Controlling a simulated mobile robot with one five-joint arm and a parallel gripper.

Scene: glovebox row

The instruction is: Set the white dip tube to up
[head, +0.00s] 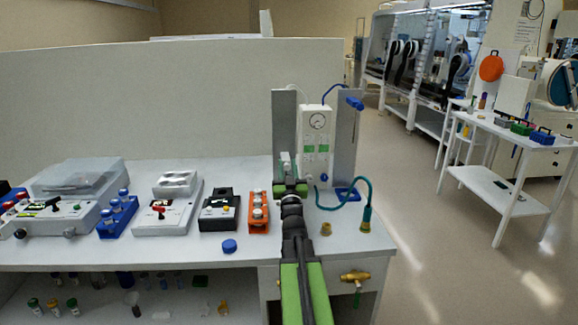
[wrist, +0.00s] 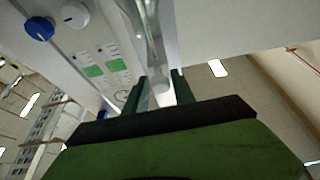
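My gripper (head: 289,181) is at the front of the white gauge panel (head: 317,122), low and to its left in the head view. In the wrist view my gripper's two dark green fingers (wrist: 161,84) stand apart. A whitish tube end (wrist: 160,99), which looks like the white dip tube, sits between them, below a clear glass-like piece (wrist: 152,30). In the head view a pale upright piece (head: 285,160) shows just above my gripper. I cannot tell whether the fingers touch the tube or grip it. The tube's lower part is hidden.
Left of my arm, an orange block (head: 258,211), a black device (head: 219,209) and a blue cap (head: 229,246) stand on the white bench. To the right are a teal hose (head: 358,184) and brass fittings (head: 326,229). A blue knob (wrist: 39,28) shows in the wrist view.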

